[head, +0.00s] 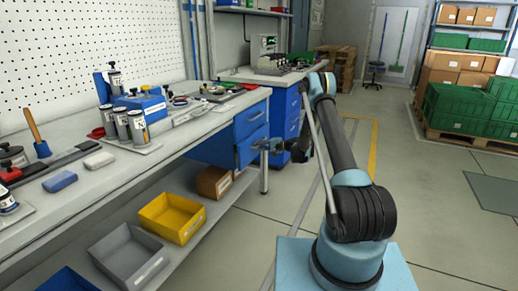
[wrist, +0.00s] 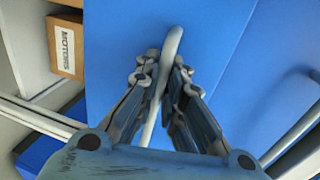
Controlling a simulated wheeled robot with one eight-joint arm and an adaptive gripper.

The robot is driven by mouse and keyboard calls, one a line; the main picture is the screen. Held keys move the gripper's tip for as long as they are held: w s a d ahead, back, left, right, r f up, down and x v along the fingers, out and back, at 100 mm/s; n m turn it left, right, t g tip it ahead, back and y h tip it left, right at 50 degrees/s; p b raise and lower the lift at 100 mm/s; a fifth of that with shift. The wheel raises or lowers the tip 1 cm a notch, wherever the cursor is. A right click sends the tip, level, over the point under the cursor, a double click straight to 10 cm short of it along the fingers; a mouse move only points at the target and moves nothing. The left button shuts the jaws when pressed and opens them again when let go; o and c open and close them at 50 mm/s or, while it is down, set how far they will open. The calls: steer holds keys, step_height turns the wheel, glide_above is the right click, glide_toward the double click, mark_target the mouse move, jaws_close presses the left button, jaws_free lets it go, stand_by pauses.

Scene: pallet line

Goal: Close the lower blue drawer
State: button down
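The lower blue drawer (head: 245,158) is in the cabinet under the workbench in the head view. Its blue front (wrist: 215,35) fills the middle of the wrist view and seems to stand out from the face beside it; how far is hard to tell. My gripper (head: 265,146) is at this front in the head view. In the wrist view, its fingers (wrist: 166,75) lie close on both sides of the pale bar handle (wrist: 174,42) and look shut on it. The upper blue drawer (head: 250,119) appears closed, and its handle (wrist: 296,135) shows at the right in the wrist view.
A cardboard box (head: 214,183), also in the wrist view (wrist: 66,47), sits on the lower shelf. A yellow bin (head: 171,217) and a grey bin (head: 128,257) stand nearer. Bottles and tools cover the bench top (head: 190,133).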

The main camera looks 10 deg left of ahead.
steer(key=shift+r+x, duration=0.25)
steer(key=shift+x, duration=1)
steer(key=c, duration=2)
jaws_free()
steer(key=shift+f, duration=0.1)
steer(key=shift+o, duration=0.2)
steer(key=v, duration=1.2)
